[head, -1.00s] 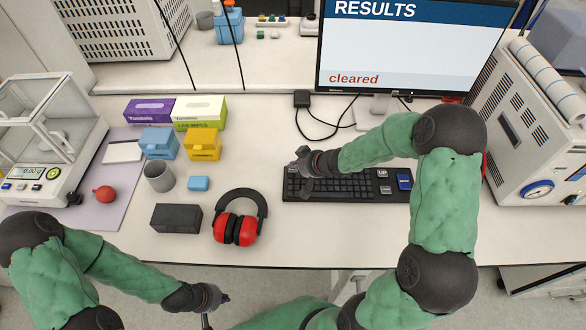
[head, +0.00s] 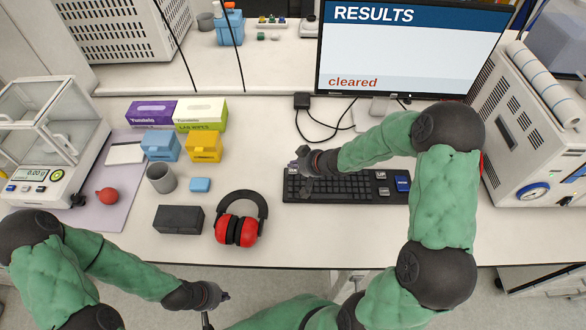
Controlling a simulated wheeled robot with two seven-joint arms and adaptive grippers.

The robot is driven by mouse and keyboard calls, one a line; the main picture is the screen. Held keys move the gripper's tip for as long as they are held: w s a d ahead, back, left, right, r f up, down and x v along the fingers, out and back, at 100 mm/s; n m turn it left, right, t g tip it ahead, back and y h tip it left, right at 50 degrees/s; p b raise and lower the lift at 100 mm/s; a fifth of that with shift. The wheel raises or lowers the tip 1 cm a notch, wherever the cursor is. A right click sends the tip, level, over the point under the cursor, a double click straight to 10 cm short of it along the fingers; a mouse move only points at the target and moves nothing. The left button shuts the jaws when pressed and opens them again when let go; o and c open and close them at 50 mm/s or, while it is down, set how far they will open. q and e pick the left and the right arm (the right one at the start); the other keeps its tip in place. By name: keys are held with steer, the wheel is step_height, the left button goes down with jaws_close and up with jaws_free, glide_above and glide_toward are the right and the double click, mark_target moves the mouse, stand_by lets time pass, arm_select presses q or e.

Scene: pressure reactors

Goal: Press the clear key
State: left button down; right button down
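A black keyboard (head: 345,188) lies on the bench below the monitor. It has light keys at its right side, a blue key (head: 402,184) at the far right, and a light key at its upper left corner, partly hidden by my gripper. My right gripper (head: 299,172) is over the keyboard's left end; whether it touches a key I cannot tell, and its fingers are too small to read. The monitor (head: 415,62) shows "RESULTS" and the word "cleared" in red. My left gripper (head: 215,308) hangs in front of the bench edge, away from the keyboard, its fingers partly out of frame.
Red and black ear defenders (head: 240,218) lie left of the keyboard. A balance (head: 45,165) is at the far left, a white instrument (head: 525,140) at the right.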

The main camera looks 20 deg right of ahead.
mark_target(295, 171)
step_height(295, 171, up, 5)
steer(key=p, duration=0.5)
steer(key=shift+p, duration=0.4)
stand_by(0.7)
